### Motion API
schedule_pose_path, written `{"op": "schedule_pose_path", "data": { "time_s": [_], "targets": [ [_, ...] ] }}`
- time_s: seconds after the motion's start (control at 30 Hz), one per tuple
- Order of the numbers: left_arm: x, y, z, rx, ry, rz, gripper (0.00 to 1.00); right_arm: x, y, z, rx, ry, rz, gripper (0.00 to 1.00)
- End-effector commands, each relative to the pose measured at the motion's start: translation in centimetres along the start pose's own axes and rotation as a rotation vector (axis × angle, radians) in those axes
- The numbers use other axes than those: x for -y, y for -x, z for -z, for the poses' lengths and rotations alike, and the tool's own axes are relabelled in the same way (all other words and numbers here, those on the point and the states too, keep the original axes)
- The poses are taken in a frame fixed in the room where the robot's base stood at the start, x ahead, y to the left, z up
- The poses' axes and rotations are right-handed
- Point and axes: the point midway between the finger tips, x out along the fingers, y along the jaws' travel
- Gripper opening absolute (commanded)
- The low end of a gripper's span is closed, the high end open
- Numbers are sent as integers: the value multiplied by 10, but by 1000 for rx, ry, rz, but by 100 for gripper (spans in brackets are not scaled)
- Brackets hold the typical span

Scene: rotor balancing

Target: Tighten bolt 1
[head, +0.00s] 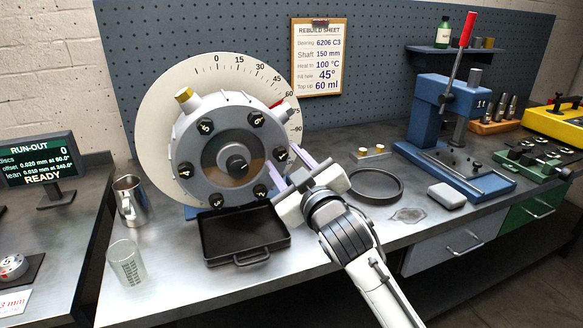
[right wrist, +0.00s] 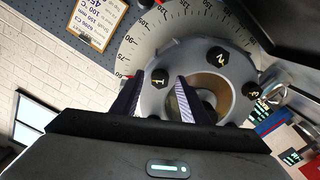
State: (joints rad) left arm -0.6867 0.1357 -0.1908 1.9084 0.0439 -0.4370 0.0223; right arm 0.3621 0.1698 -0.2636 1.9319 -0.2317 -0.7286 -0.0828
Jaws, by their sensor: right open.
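The grey rotor housing (head: 190,145) stands in front of a round angle dial and carries several dark numbered bolts around its face. Bolt 1 (head: 281,154) is on its right side. In the right wrist view, bolt 1 (right wrist: 160,78) appears between my two fingertips. My right gripper (head: 282,157) is open, with one finger on each side of bolt 1 in the picture; it also shows in the right wrist view (right wrist: 159,77). I cannot tell whether the fingers touch the bolt. My left gripper is not in view.
A black tray (head: 245,250) lies below the rotor. A dark ring-shaped dish (head: 376,183) and a small block with brass pieces (head: 370,153) are to the right. A metal jug (head: 130,200) and clear beaker (head: 126,262) stand left. A blue press (head: 440,125) stands farther right.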

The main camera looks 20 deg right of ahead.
Motion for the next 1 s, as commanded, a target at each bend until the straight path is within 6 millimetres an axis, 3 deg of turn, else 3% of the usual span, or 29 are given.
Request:
{"op": "schedule_pose_path", "data": {
  "time_s": [0.5,0.7,1.0],
  "targets": [
    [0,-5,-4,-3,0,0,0,0,87,-1,0,0,0,41],
    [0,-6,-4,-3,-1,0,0,0,100,0,1,0,0,41],
    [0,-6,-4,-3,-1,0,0,0,100,0,0,0,-1,41]
  ]
}}
